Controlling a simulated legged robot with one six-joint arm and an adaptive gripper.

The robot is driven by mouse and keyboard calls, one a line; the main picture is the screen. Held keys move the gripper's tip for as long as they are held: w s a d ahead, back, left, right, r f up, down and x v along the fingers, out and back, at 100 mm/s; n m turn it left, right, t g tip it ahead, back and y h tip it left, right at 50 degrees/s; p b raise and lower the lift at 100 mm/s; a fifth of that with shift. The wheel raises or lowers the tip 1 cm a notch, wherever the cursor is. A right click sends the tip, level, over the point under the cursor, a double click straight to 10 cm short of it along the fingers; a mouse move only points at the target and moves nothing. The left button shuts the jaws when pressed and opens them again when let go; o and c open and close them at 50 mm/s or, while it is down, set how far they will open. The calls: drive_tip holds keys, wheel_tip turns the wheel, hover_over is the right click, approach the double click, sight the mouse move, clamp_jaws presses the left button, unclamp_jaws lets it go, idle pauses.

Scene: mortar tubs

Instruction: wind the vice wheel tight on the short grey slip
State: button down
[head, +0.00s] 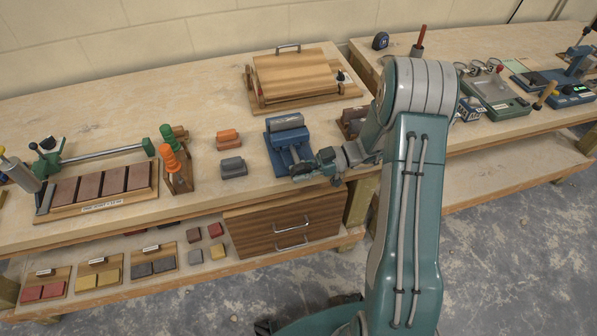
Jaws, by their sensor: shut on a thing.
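The blue vice (275,149) stands near the front edge of the bench, left of my arm. A grey block-like piece (285,122) lies across its far end; I cannot tell whether it is a slip or part of the vice. The vice wheel (303,171) is at the vice's near end, small and partly hidden. My gripper (318,164) reaches in from the right and is shut on the wheel; the fingertips are hard to make out. Dark grey blocks (233,167) sit on the bench left of the vice.
Orange blocks (228,139) lie behind the grey ones. A rack with orange and green handles (178,177) stands further left. A wooden press-like box (295,78) is behind the vice. Drawers (285,222) are below. Bare bench lies between these things.

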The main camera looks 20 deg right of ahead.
drive_tip(key=shift+s+f+y, duration=0.15)
drive_tip(key=shift+y, duration=0.55)
drive_tip(key=shift+c, duration=2.2)
unclamp_jaws()
drive_tip(key=shift+s+d, duration=0.1)
drive_tip(key=shift+d, duration=0.1)
drive_tip(key=shift+d, duration=0.3)
drive_tip(key=d, duration=1.1)
drive_tip(key=shift+d+r, duration=0.2)
